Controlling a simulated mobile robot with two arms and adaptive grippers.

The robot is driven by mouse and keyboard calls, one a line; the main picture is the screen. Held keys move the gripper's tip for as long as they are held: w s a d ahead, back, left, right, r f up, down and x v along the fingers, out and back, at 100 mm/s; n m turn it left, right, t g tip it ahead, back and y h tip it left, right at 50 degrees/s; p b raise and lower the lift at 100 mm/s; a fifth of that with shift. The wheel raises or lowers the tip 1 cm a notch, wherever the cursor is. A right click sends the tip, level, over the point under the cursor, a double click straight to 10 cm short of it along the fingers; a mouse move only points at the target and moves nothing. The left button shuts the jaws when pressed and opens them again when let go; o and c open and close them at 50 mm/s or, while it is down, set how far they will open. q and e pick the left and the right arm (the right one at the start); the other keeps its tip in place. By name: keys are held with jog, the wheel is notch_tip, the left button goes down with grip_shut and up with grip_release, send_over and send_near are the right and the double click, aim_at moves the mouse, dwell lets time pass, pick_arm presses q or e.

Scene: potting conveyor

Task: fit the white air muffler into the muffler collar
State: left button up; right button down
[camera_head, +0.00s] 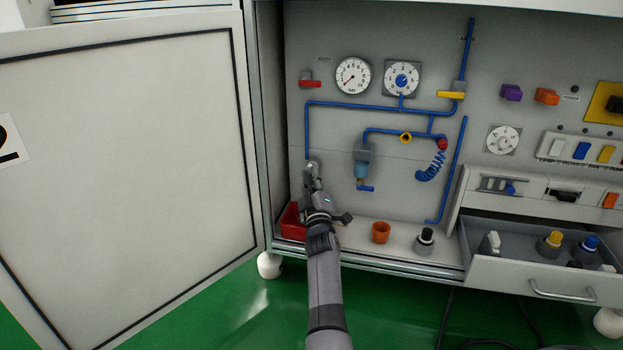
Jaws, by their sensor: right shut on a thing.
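My right gripper (312,178) reaches up from the bottom of the head view to the back panel of the open cabinet. It is shut on the white air muffler (313,165), of which only a small pale part shows at the fingertips. The muffler is at the lower end of the left blue pipe (307,135). The muffler collar is not clearly visible there; the gripper and muffler cover that spot. I cannot tell whether the muffler touches the collar or sits in it. My left gripper is not in view.
An orange cup (380,232) and a black knob-like part with a white top (425,241) stand on the cabinet floor. An open drawer (510,272) juts out right. The cabinet door (130,190) is open at left.

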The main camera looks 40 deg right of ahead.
jog(key=shift+a+f+m+h, duration=0.1)
jog(key=shift+f+m+h, duration=0.2)
jog(key=shift+m, duration=0.4)
jog(key=shift+a+f+m+h, duration=0.1)
jog(key=shift+m+h, duration=0.3)
jog(key=shift+m, duration=0.3)
jog(key=c, duration=1.5)
grip_release()
jog(key=shift+r, duration=0.2)
jog(key=shift+c, duration=0.2)
